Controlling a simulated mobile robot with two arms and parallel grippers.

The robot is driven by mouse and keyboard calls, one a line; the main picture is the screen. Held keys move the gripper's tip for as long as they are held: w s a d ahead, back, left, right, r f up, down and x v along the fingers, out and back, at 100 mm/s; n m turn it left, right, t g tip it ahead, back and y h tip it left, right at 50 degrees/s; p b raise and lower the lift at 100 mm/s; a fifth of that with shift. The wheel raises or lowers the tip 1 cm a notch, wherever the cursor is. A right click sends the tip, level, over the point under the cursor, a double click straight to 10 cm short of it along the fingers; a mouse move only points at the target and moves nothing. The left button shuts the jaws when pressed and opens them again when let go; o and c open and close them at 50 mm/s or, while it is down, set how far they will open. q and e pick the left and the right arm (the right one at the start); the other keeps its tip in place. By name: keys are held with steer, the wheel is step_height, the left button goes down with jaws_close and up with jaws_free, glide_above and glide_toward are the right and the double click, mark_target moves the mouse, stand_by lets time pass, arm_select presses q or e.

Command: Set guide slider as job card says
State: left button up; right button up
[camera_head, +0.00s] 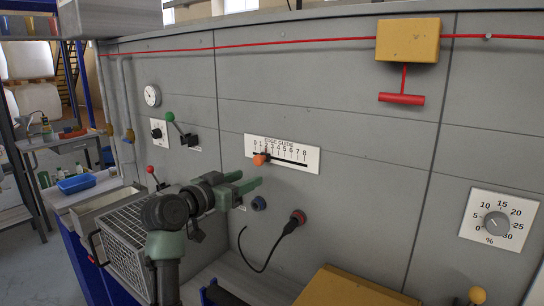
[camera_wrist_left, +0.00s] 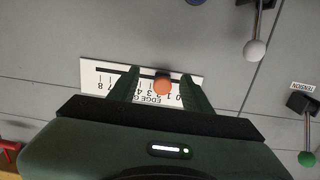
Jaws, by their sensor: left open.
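The guide slider has an orange knob (camera_head: 260,159) on a white edge guide scale plate (camera_head: 300,158) marked 0 to 8. The knob stands near the low end, around 1, as far as I can tell. My left gripper (camera_head: 249,183) is open and points at the panel, just below the plate in the head view. In the left wrist view the scale plate (camera_wrist_left: 97,80) is upside down, and the orange knob (camera_wrist_left: 162,86) appears between the spread fingers of my left gripper (camera_wrist_left: 161,72), nearer the right one. No finger visibly touches it. The job card is not visible.
A green-knobbed lever (camera_head: 170,117) and a red-knobbed lever (camera_head: 151,170) are to the left. A percent dial (camera_head: 497,224) and a red pull handle (camera_head: 402,99) are right.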

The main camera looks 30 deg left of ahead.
mark_target(257, 160)
arm_select(q)
steer(key=r, duration=0.1)
steer(key=w+a+r, duration=0.1)
steer(key=shift+w+r+t, duration=0.2)
steer(key=shift+r+t, duration=0.2)
steer(key=shift+w+r+p, duration=0.2)
steer(key=shift+r+p, duration=0.05)
steer(key=shift+p, duration=0.25)
steer(key=shift+w+d+r+p, duration=0.1)
steer(key=shift+w+p, duration=0.15)
steer(key=shift+w, duration=0.25)
steer(key=shift+w+d+r+p, duration=0.1)
steer(key=shift+w+p, duration=0.15)
steer(key=shift+w, duration=0.2)
steer(key=w, duration=0.2)
steer(key=shift+w+d+f+p, duration=0.1)
steer(key=shift+w+f+p, duration=0.15)
steer(key=shift+w+p, duration=0.15)
steer(key=shift+w+f, duration=0.1)
steer(key=shift+w, duration=0.4)
jaws_close()
arm_select(e)
step_height(257, 160, up, 3)
steer(key=shift+d+f, duration=0.1)
steer(key=shift+d, duration=0.05)
